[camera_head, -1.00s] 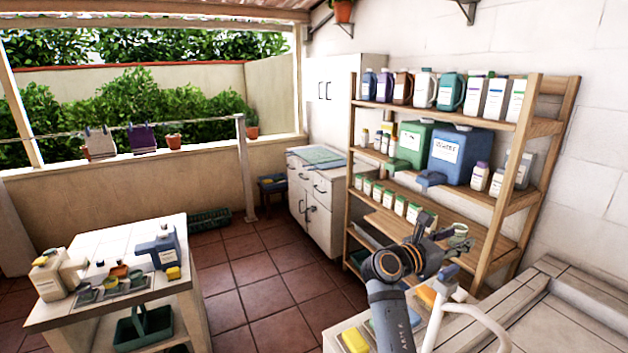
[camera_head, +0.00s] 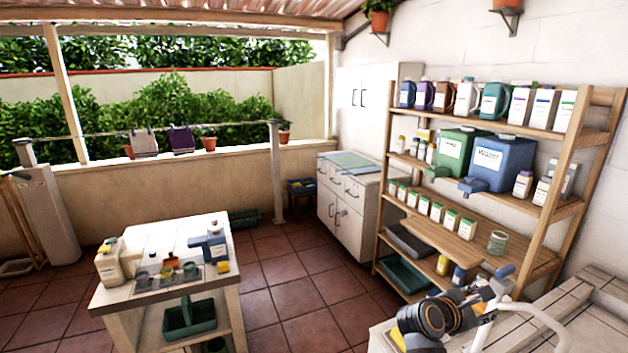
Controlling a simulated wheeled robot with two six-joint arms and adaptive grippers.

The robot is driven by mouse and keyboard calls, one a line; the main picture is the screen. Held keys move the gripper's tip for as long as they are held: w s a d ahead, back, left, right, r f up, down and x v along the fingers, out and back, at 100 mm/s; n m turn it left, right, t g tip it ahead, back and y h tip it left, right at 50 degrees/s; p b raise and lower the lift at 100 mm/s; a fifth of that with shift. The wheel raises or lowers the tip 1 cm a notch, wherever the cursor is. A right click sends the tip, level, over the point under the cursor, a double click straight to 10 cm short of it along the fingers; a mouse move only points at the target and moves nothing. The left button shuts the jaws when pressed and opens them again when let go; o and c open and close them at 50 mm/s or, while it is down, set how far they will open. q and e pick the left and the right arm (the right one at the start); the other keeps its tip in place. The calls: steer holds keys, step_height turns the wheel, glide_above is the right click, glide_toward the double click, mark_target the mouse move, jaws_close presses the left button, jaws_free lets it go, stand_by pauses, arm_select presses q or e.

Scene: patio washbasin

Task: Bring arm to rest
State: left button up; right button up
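My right arm enters at the bottom right of the head view, with a dark, orange-ringed wrist joint low beside the white tap. My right gripper (camera_head: 494,283) is a small dark shape just beyond that joint, partly overlapped with the tap's handle. I cannot make out its fingers well enough to tell whether it is open or shut. A pale green cup (camera_head: 497,242) stands upright on the wooden rack's lower shelf, above and apart from the gripper. My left arm and gripper are not in view.
The white curved tap (camera_head: 532,308) and the basin counter (camera_head: 585,310) are close to the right arm. The wooden rack (camera_head: 545,222) with bottles and jugs stands behind it. A tiled side table (camera_head: 222,272) with bottles is at the left. The floor between is clear.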

steer(key=s+a+f+m+y, duration=0.2)
steer(key=s+f+m+y, duration=0.2)
steer(key=s+f+m, duration=0.45)
steer(key=s+a+f+m+g+y, duration=0.1)
steer(key=s+a+f+m+y, duration=0.4)
steer(key=s, duration=0.4)
steer(key=s+a+f+m+g+y, duration=0.25)
steer(key=s+a+f+y, duration=0.2)
steer(key=s+a, duration=0.35)
steer(key=s+d+f, duration=0.1)
steer(key=d+f, duration=0.1)
steer(key=f, duration=1.3)
steer(key=s+d+f, duration=0.1)
steer(key=f, duration=1.3)
steer(key=s+d+f+m+g+b, duration=0.1)
steer(key=s+f, duration=1.4)
steer(key=s, duration=0.3)
steer(key=shift+s+d+f+g+h, duration=0.2)
steer(key=shift+f+g+h, duration=0.15)
steer(key=shift+h, duration=0.1)
steer(key=shift+s, duration=0.15)
